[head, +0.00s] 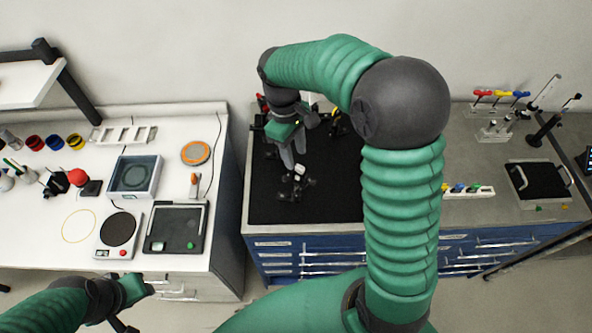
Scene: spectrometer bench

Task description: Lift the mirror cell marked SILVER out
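My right gripper (294,163) points down over the black mat (335,190) on the bench with the blue drawers. Its two grey fingers look slightly apart, with nothing seen between them. Just below the fingertips stands a small dark mount with a pale top (299,171). Its dark base parts (292,188) spread on the mat. No SILVER marking can be read, so I cannot tell which thing is that mirror cell. My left gripper (142,305) is low at the left, in front of the white bench; its fingers are unclear.
Small red (262,103) and yellow (336,112) parts stand at the mat's back, partly behind my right arm. My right arm hides the mat's right side. The white bench at left holds a scale (118,229), a dark tray (175,229) and an orange-rimmed disc (196,153).

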